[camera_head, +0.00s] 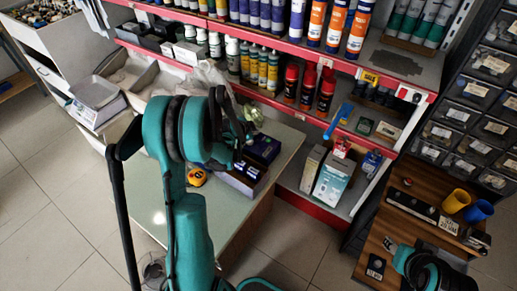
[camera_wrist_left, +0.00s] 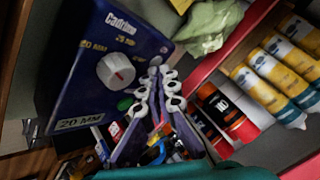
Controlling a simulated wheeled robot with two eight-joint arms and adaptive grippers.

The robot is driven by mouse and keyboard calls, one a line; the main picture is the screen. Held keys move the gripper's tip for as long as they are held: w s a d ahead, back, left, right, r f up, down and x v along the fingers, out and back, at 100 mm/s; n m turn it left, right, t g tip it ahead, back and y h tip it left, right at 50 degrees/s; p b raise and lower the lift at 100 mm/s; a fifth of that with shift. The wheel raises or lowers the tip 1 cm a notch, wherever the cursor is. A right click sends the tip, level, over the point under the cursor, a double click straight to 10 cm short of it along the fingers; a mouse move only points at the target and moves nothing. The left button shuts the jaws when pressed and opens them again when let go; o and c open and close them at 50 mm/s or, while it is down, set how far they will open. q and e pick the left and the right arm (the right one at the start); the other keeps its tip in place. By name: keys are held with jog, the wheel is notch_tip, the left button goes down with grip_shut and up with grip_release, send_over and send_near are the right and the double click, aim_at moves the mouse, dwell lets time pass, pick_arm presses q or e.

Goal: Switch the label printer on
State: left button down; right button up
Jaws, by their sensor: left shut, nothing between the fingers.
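A dark blue device (camera_wrist_left: 85,75) marked "Cadrimo", "25 MM" and "20 MM" fills the left of the left wrist view. It has a white dial (camera_wrist_left: 116,70) with a red mark and a green button (camera_wrist_left: 125,103). I take it for the label printer, though no text says so. In the head view a dark blue box (camera_head: 263,148) on the counter appears to be it, partly behind my gripper. My left gripper (camera_wrist_left: 161,72) is shut and empty, its fingertips in front of the device's right side; contact cannot be told. It also shows in the head view (camera_head: 240,162). My right gripper (camera_head: 389,244) is small and unclear at lower right.
The pale counter (camera_head: 160,212) also bears a yellow tape measure (camera_head: 196,177). Red-edged shelves with bottles (camera_head: 325,92) stand close behind. A wooden bench (camera_head: 420,215) with yellow and blue cups (camera_head: 456,201) is at right. Tiled floor is clear at left.

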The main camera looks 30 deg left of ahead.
pick_arm(q)
jog(key=shift+r, duration=0.45)
jog(key=shift+r+p, duration=2.2)
jog(key=shift+r, duration=0.85)
jog(key=shift+f, duration=0.1)
jog(key=s+d+r+n, duration=0.2)
jog(key=s+d+r, duration=0.3)
jog(key=d+r, duration=0.2)
jog(key=s+d+r+n, duration=0.1)
jog(key=s+d+n, duration=0.1)
jog(key=s+d, duration=0.2)
jog(key=s+d+r+n+g, duration=0.1)
jog(key=s+d, duration=0.4)
jog(key=s, duration=0.6)
jog(key=s+d+r+n+g, duration=0.1)
jog(key=s+d+r+n, duration=0.1)
jog(key=s, duration=0.5)
jog(key=d+n, duration=0.1)
jog(key=d, duration=0.1)
jog(key=shift+s+d+n, duration=0.2)
jog(key=shift+d+n, duration=0.1)
jog(key=shift+n, duration=0.1)
